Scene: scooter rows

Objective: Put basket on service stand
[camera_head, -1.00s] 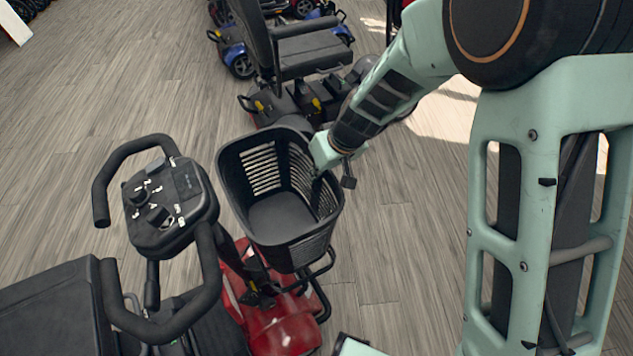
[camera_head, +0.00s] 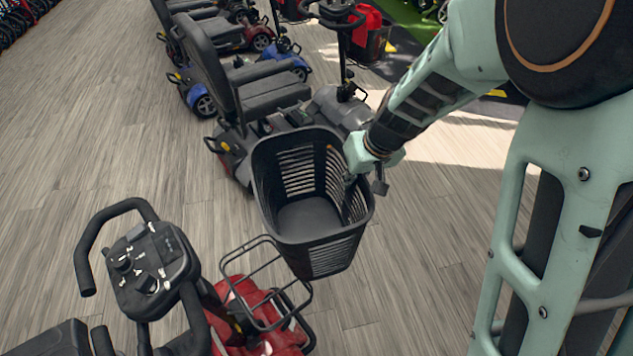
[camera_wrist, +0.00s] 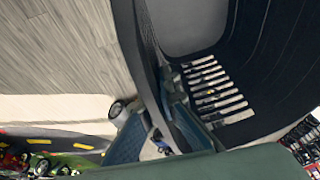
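The black plastic basket (camera_head: 322,255) with slotted walls hangs in the air in the head view, up and to the right of the red scooter's wire carrier. My gripper (camera_head: 352,180) is at the basket's right wall. In the wrist view my gripper (camera_wrist: 165,115) has its fingers on either side of the basket wall (camera_wrist: 147,70), near the rim, and is shut on it. The basket looks empty and slightly tilted. No service stand can be made out in either view.
The red scooter (camera_head: 262,310) with its wire carrier (camera_head: 262,283) and handlebar (camera_head: 145,265) stands at lower left. A black-seated scooter (camera_head: 270,95) stands just behind the basket. More scooters line the back. Open floor (camera_head: 120,150) lies at left.

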